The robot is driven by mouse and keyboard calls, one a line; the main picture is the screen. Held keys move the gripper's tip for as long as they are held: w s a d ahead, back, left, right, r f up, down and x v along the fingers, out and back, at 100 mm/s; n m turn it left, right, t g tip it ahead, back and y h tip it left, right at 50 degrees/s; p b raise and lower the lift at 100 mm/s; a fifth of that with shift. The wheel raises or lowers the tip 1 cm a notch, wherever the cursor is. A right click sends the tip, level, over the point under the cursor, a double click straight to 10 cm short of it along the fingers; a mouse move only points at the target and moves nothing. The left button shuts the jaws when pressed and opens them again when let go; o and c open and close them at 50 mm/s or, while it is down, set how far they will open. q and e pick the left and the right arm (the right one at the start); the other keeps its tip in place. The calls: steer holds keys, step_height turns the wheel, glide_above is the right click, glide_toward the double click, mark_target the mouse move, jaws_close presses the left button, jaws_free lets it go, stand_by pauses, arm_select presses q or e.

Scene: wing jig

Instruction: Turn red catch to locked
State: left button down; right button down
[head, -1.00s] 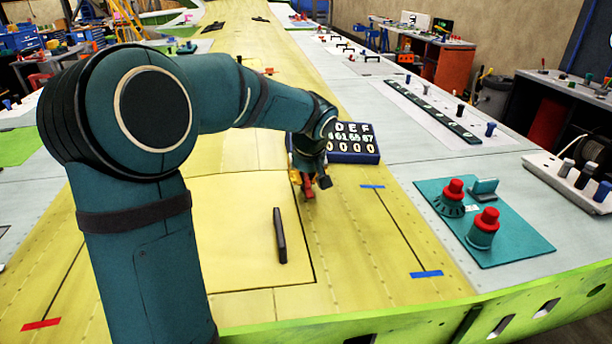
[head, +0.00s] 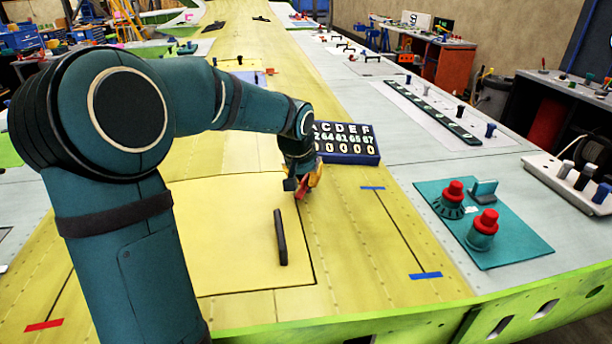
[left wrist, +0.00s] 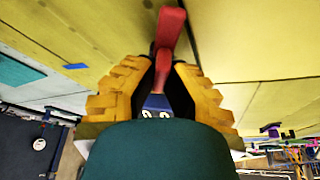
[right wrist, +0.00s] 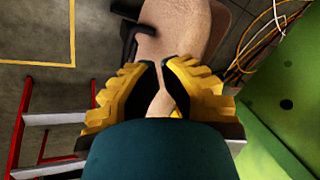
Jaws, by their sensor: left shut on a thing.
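The red catch (head: 301,192) is a small red lever on the yellow wing skin, just right of the raised panel's upper right corner. My left gripper (head: 305,183) is over it and partly hides it. In the left wrist view the red lever (left wrist: 171,28) runs out from between the yellow ridged fingers of my left gripper (left wrist: 163,75), which is shut on it. A blue part with white marks (left wrist: 157,103) shows below the lever there. No locked mark can be read. My right gripper (right wrist: 160,68) shows only in its wrist view, its fingertips together and empty.
A dark blue block with letters and digits (head: 350,155) stands close behind the catch. A black bar handle (head: 280,237) lies on the panel in front. A teal plate (head: 515,246) with two red-topped knobs is to the right.

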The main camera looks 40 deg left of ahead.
arm_select(q)
steer(key=m+h, duration=0.1)
steer(key=m, duration=0.2)
steer(key=shift+a+f+m, duration=0.1)
steer(key=shift+f+m, duration=0.05)
steer(key=shift+m, duration=0.25)
steer(key=m+h+b, duration=0.2)
steer(key=m, duration=0.2)
steer(key=shift+m+g+h+b, duration=0.3)
steer(key=shift+m+g+h, duration=0.25)
steer(key=shift+m, duration=1.55)
steer(key=c, duration=1)
jaws_free()
steer(key=v, duration=1.2)
steer(key=shift+a, duration=0.1)
